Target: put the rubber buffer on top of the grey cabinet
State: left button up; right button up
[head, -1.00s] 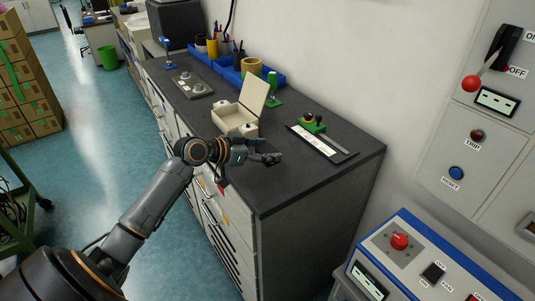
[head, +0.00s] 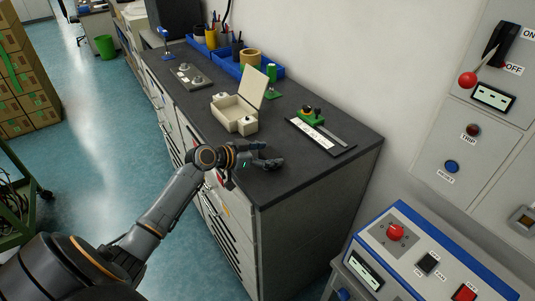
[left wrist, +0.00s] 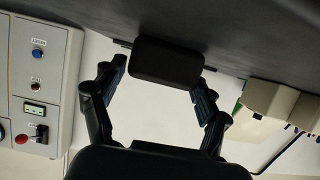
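The rubber buffer (left wrist: 167,62) is a black rounded block. In the left wrist view it sits between the fingertips of my left gripper, which look closed on its two sides. In the head view my left gripper (head: 268,159) is above the dark top near the front edge; the buffer is hard to tell from the dark fingers there. The grey cabinet (head: 310,218) has a dark flat top (head: 300,178) and drawers along its front. The block appears to be held above this top, apart from it. My right gripper is not in view.
On the cabinet top are an open cream box (head: 234,119), a green-based part (head: 311,117) by a black tray (head: 330,143), and blue bins (head: 228,63). The near right end of the top is bare. A control console (head: 420,255) stands at lower right.

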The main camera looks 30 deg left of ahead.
pick_arm(q)
jog(key=shift+o, duration=0.2)
jog(key=shift+r, duration=0.2)
jog(key=shift+s+a, duration=0.15)
jog(key=shift+s, duration=0.15)
jog(key=b+v, duration=0.3)
jog(key=v, duration=0.7)
jog(key=shift+s+a+r, duration=0.1)
jog(key=shift+s, duration=0.15)
jog(key=shift+s+a+r, duration=0.15)
jog(key=shift+s+r, duration=0.15)
jog(key=shift+s+f, duration=0.1)
